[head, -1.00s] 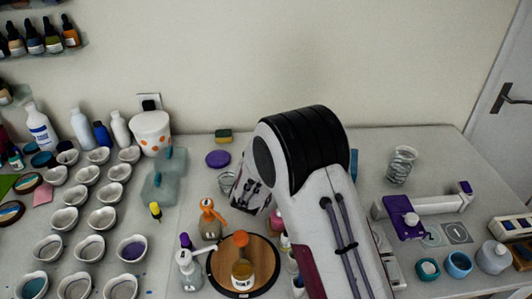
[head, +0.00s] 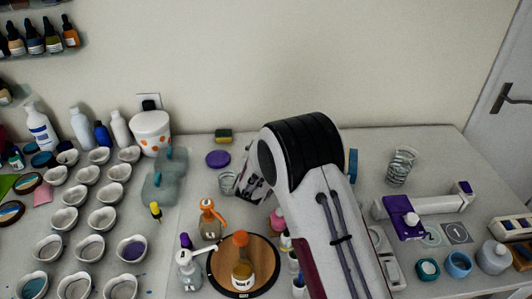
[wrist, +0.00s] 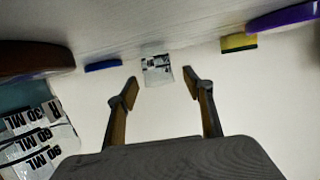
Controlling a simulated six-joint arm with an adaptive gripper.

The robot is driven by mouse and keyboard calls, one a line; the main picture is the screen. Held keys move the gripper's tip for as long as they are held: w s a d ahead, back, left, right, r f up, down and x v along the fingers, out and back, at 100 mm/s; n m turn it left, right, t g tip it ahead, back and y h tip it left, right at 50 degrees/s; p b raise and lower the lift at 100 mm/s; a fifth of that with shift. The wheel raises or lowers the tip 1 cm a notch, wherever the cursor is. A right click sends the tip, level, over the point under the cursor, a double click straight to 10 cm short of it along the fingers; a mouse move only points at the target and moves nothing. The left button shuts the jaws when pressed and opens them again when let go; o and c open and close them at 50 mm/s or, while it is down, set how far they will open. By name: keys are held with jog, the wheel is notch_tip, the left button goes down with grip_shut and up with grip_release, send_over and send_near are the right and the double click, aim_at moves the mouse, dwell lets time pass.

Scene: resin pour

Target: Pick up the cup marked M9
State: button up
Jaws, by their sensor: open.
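In the wrist view a small clear cup (wrist: 157,68) with dark print shows just beyond and between my fingertips. I cannot read its mark. My gripper (wrist: 161,88) is open, one finger either side of the cup's line, with nothing in its grasp.
Stacked clear cups (head: 400,166) stand right of my arm; clear cups printed 60 ML (wrist: 35,140) fill the wrist view's left side. A purple disc (head: 217,158) and a sponge (head: 223,136) lie behind. Bottles crowd a round wooden board (head: 262,262) in front.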

jog(key=shift+w+d+f, duration=0.15)
jog(key=shift+w+f, duration=0.05)
jog(key=shift+w, duration=0.45)
jog(key=c, duration=0.9)
